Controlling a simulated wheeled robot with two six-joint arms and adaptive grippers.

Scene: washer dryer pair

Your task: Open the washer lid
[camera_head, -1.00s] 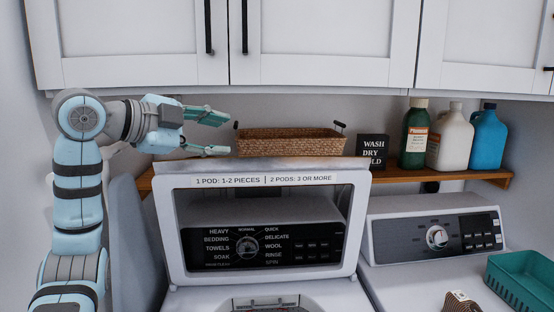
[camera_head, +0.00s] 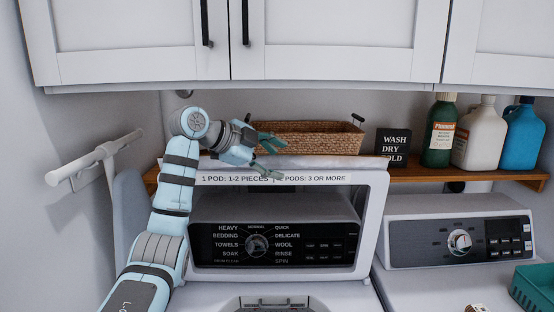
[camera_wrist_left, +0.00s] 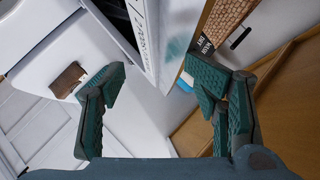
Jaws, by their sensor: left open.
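The washer lid (camera_head: 372,225), a white frame with a clear window and a pod-count label, stands raised and nearly upright in front of the washer's control panel (camera_head: 285,243). The washer tub opening shows at the bottom edge of the head view. My left gripper (camera_head: 277,161) is open at the lid's top edge, left of its middle. In the left wrist view, the lid's edge (camera_wrist_left: 155,45) runs between the spread fingers of the gripper (camera_wrist_left: 158,82). I cannot tell whether a finger touches it. My right gripper is not in view.
A wicker basket (camera_head: 310,138), a sign (camera_head: 393,148) and several bottles stand on the wooden shelf (camera_head: 450,175) just behind the lid. White cabinets (camera_head: 340,40) hang above. The dryer (camera_head: 460,240) with a green basket (camera_head: 533,287) is at right.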

